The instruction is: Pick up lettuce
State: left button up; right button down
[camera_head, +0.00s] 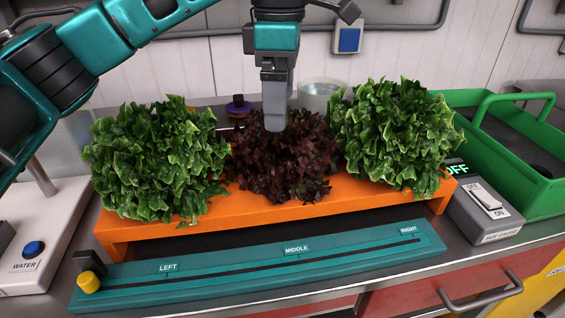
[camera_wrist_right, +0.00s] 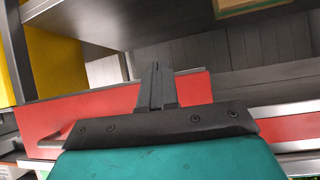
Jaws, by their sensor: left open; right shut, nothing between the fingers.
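Three lettuces sit in a row on an orange stand (camera_head: 330,211): a green one (camera_head: 155,160) on the left, a dark red one (camera_head: 285,165) in the middle, a green one (camera_head: 395,135) on the right. My left gripper (camera_head: 275,122) points down over the middle red lettuce, its fingertips at or among the top leaves. Its fingers are seen side-on and are open; whether they touch the leaves I cannot tell. My right gripper (camera_wrist_right: 157,85) shows in the right wrist view, shut and empty, away from the lettuces.
A teal slider rail (camera_head: 240,275) marked LEFT, MIDDLE and RIGHT lies in front, its yellow knob (camera_head: 88,282) at the left end. A green crate (camera_head: 525,205) and an OFF/ON switch box (camera_head: 483,212) stand right. A WATER button box (camera_head: 30,275) is left.

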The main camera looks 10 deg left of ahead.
aim_at(284, 136)
pick_arm(q)
jog(key=f, duration=0.5)
jog(key=f+b, duration=0.1)
jog(key=f, duration=0.1)
jog(key=shift+d+f, duration=0.2)
jog(key=shift+d, duration=0.05)
jog(key=shift+c, duration=0.3)
jog(key=c, duration=1.1)
jog(key=shift+r, duration=0.1)
jog(key=shift+r, duration=0.15)
